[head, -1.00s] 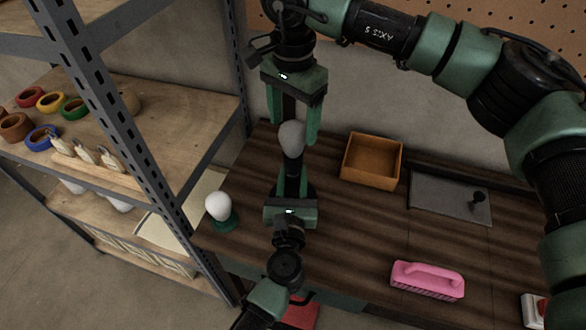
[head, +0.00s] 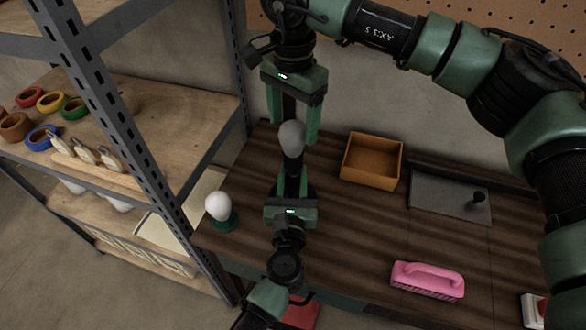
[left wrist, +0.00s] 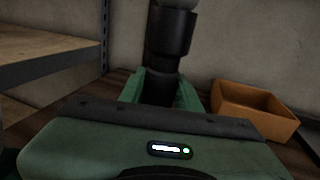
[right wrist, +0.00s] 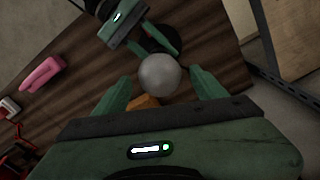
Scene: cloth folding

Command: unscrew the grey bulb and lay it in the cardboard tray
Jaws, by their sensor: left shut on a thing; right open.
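The grey bulb (head: 291,137) stands upright on top of a black holder (left wrist: 171,45), its round head up. My left gripper (head: 291,186) is shut on that holder from the front, above the bench. My right gripper (right wrist: 160,86) points down from above and is open. Its fingers are on either side of the bulb's head, with gaps visible in the right wrist view (right wrist: 160,73). The bulb's base is hidden where it meets the holder. The cardboard tray (head: 358,182) is orange-brown and empty, on the bench right of the grippers. It also shows in the left wrist view (left wrist: 235,115).
A white bulb (head: 218,206) stands in a green base (head: 226,225) at the bench's left edge. A metal shelf with rings is further left. A grey plate (head: 440,197) with a black knob and a pink brush (head: 428,280) lie to the right. The bench between is clear.

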